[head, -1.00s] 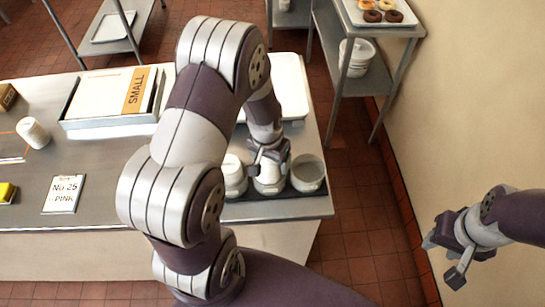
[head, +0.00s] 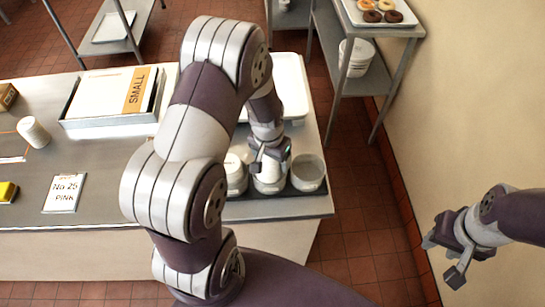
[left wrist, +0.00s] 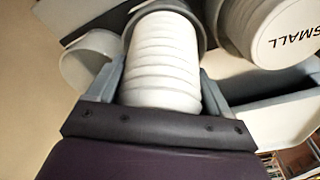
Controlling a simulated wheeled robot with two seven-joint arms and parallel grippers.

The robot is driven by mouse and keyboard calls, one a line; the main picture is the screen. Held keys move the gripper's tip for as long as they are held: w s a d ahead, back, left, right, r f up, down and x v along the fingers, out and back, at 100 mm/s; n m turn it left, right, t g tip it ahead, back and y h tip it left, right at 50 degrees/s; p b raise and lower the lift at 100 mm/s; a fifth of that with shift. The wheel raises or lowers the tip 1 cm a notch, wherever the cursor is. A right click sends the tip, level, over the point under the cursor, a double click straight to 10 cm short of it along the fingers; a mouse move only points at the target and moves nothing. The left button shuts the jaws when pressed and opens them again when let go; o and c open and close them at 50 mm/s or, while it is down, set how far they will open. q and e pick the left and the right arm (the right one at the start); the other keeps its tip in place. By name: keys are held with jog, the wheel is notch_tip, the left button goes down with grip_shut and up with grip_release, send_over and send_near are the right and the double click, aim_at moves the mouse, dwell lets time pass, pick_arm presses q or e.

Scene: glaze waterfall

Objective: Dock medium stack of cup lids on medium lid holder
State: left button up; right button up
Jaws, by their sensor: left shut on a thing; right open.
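The white ribbed stack of cup lids (left wrist: 163,62) is between the fingers of my left gripper (left wrist: 160,85) in the left wrist view. My left gripper (head: 268,162) is shut on it, over the middle of three round holders on the table's right end. The stack's far end is inside the grey rim of the middle holder (head: 270,187); how deep it sits is hidden. A stack marked SMALL (left wrist: 286,28) fills the neighbouring holder (head: 236,182). The holder on the right (head: 308,174) looks empty. My right gripper (head: 455,255) is open and empty, away from the table.
A white tray (head: 291,75) lies behind the holders. A shelf with doughnuts (head: 381,16) stands behind at right.

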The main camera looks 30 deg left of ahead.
pick_arm(q)
jog(key=shift+s+f, duration=0.15)
jog(key=shift+w+a, duration=0.35)
jog(key=shift+w, duration=0.35)
jog(key=shift+w+d, duration=0.1)
jog(key=shift+r+p, duration=0.7)
jog(key=shift+r, duration=0.1)
jog(key=shift+d, duration=0.2)
dwell(0.4)
